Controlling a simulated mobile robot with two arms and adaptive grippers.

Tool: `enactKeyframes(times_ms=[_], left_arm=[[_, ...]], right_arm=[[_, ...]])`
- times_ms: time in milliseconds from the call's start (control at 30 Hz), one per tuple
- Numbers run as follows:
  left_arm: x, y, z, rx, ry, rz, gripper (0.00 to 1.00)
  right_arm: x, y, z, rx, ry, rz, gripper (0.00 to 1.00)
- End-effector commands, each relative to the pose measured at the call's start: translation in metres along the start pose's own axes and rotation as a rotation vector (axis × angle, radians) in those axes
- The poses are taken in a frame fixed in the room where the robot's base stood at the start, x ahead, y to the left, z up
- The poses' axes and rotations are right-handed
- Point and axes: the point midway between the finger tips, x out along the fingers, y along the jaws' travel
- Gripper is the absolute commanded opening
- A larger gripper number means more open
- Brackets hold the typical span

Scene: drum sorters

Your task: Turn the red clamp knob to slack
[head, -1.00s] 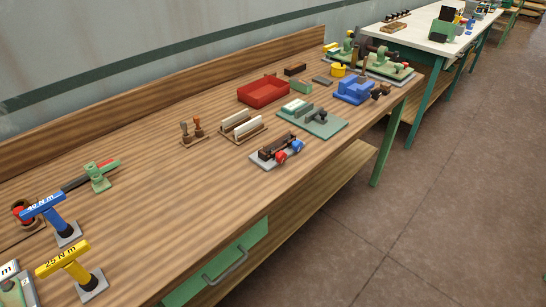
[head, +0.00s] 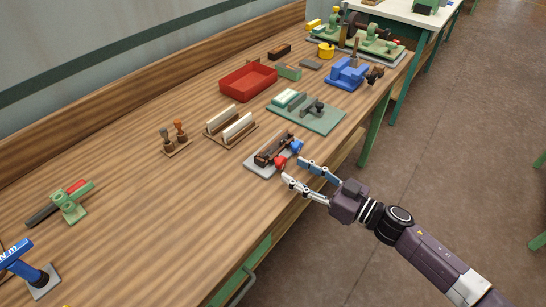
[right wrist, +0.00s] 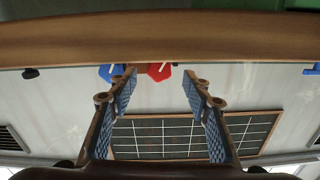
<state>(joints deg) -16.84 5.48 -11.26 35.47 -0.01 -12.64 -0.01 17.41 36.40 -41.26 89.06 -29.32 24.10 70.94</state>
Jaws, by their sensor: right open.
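The red clamp knob (head: 281,161) sits on the front of a small dark clamp fixture (head: 262,165) with a grey base, near the bench's front edge. A blue knob (head: 297,147) is beside it on the right. My right gripper (head: 292,169) is open and empty, just in front of the knobs, its fingers pointing at them. In the right wrist view the red knob (right wrist: 160,71) shows beyond and between the open fingertips, and the blue knob (right wrist: 110,73) is partly behind the left finger. My left gripper is not in view.
The wooden bench edge (right wrist: 150,40) crosses the right wrist view close to the fingers. A green plate fixture (head: 318,119), a rack with white plates (head: 237,130) and a red tray (head: 234,85) stand behind the clamp. Bare bench top lies left of it.

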Motion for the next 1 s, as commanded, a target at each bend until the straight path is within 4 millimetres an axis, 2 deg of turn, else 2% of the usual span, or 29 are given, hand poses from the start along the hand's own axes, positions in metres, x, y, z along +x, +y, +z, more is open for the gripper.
enactKeyframes(times_ms=[100, 200, 300, 400, 767, 1000], left_arm=[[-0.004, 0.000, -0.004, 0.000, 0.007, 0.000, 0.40], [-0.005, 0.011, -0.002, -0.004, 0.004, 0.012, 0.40], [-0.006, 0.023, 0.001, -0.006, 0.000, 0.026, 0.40], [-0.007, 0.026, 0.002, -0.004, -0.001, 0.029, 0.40], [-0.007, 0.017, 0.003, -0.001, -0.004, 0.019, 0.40], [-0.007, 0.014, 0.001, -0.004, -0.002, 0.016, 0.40]], right_arm=[[0.021, 0.000, -0.002, -0.001, 0.002, 0.001, 0.45], [0.037, 0.001, -0.002, 0.001, 0.002, 0.002, 0.45], [0.051, 0.001, -0.002, 0.001, 0.002, 0.003, 0.45], [0.061, 0.001, -0.001, -0.001, 0.001, 0.003, 0.45], [0.066, 0.001, 0.000, 0.000, -0.001, 0.004, 0.45], [0.066, 0.001, 0.000, 0.000, -0.001, 0.004, 0.19]])
